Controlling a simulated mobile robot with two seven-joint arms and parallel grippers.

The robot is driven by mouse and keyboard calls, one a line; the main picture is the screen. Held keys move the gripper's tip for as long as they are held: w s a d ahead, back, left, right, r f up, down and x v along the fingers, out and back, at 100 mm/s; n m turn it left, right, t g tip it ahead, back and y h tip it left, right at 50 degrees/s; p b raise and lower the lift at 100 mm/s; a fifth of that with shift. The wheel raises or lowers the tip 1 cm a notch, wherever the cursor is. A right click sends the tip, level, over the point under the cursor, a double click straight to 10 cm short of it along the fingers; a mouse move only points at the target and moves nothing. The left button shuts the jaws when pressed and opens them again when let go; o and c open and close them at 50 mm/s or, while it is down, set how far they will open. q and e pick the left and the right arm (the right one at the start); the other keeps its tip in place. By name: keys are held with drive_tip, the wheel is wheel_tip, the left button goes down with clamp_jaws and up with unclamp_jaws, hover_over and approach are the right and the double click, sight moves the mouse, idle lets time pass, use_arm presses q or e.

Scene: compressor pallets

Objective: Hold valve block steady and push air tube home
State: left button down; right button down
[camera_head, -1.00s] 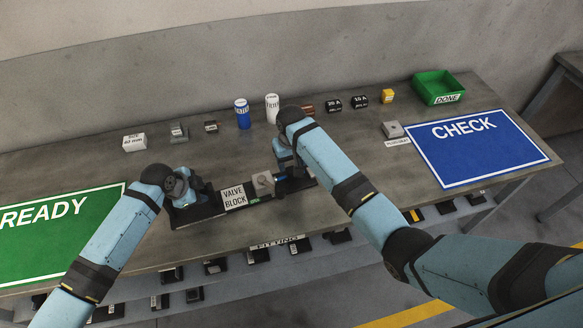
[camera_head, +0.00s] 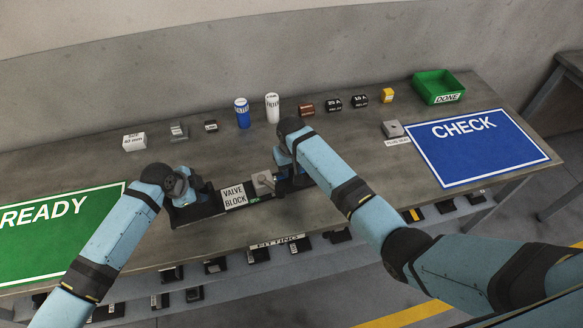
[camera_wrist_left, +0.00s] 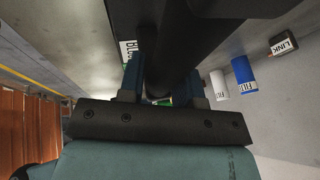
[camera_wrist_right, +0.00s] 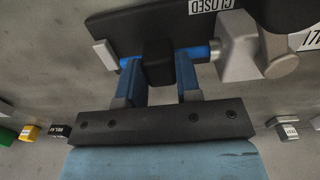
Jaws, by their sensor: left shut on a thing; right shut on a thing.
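The valve block is a dark body with a white VALVE BLOCK label (camera_head: 234,195) on the bench and a grey fitting (camera_head: 264,183) at its right end. My left gripper (camera_head: 190,207) is shut on the block's dark left part; the left wrist view shows its fingers (camera_wrist_left: 162,88) either side of a black body. My right gripper (camera_head: 291,180) is at the right end. In the right wrist view its fingers (camera_wrist_right: 158,90) are shut on the black collar around the blue air tube (camera_wrist_right: 204,52). The tube meets the grey fitting (camera_wrist_right: 236,48); its depth inside is hidden.
A blue filter (camera_head: 242,114), a white filter (camera_head: 272,108) and several small parts line the back. A green DONE bin (camera_head: 438,87) is at back right. The blue CHECK mat (camera_head: 475,147) and green READY mat (camera_head: 60,230) are clear.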

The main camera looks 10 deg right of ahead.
drive_tip(key=shift+s+a, duration=0.15)
drive_tip(key=shift+a, duration=1.4)
drive_tip(key=c, duration=0.8)
unclamp_jaws()
